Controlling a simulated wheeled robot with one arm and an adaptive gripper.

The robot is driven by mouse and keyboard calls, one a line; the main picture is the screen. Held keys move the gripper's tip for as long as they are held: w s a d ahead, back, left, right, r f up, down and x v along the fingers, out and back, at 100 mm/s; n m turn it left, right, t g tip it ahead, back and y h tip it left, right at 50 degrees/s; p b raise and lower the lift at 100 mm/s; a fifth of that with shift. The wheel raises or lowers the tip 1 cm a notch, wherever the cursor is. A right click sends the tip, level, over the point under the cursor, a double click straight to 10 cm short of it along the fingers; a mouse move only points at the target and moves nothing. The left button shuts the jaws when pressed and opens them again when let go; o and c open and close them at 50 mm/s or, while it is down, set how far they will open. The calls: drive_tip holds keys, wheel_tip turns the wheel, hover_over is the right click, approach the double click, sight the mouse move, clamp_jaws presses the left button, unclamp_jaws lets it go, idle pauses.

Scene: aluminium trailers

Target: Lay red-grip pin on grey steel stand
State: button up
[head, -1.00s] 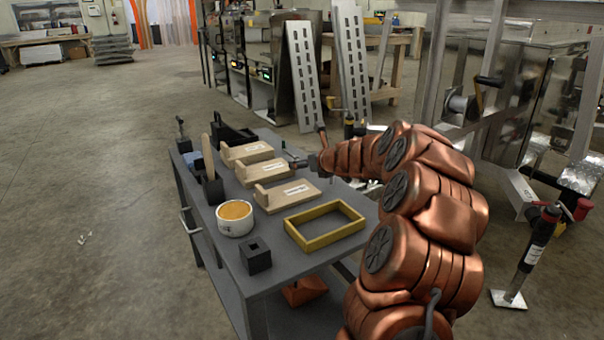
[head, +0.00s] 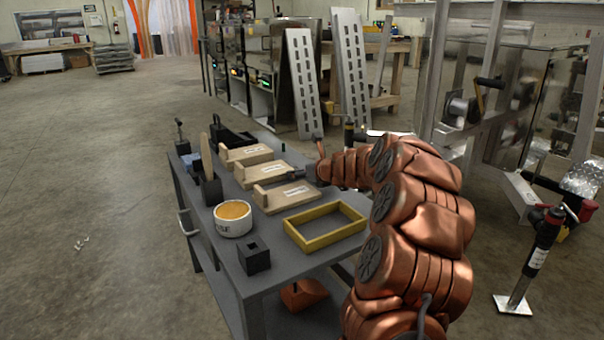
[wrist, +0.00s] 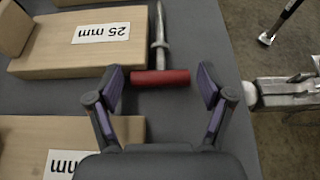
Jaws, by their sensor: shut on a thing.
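The red-grip pin has a red cylindrical grip (wrist: 160,77) and a bright metal shaft (wrist: 160,30) pointing away from my gripper. My gripper (wrist: 161,80) is shut on it; the red grip lies crosswise between the two fingers in the wrist view. The pin is over the grey top, and I cannot tell whether it touches it. The grey steel stand (head: 335,250) appears to be the table-like one with a flat top and lower shelf. In the head view my gripper (head: 307,174) is at its right side by the wooden blocks, and the pin is not clear there.
Several wooden blocks, including one labelled 25 mm (wrist: 68,48), sit left of the pin.

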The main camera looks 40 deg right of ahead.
drive_tip(key=shift+f, duration=0.2)
drive_tip(key=o, duration=1.6)
drive_tip(key=shift+r, duration=0.15)
drive_tip(key=shift+r, duration=0.2)
drive_tip(key=p+v, duration=0.4)
drive_tip(key=v, duration=0.6)
drive_tip(key=shift+s+r+p, duration=0.2)
drive_tip(key=shift+s+p, duration=0.1)
drive_tip(key=shift+s, duration=0.05)
drive_tip(key=shift+s+r, duration=0.15)
drive_tip(key=shift+s, duration=0.45)
drive_tip(key=shift+a, duration=0.1)
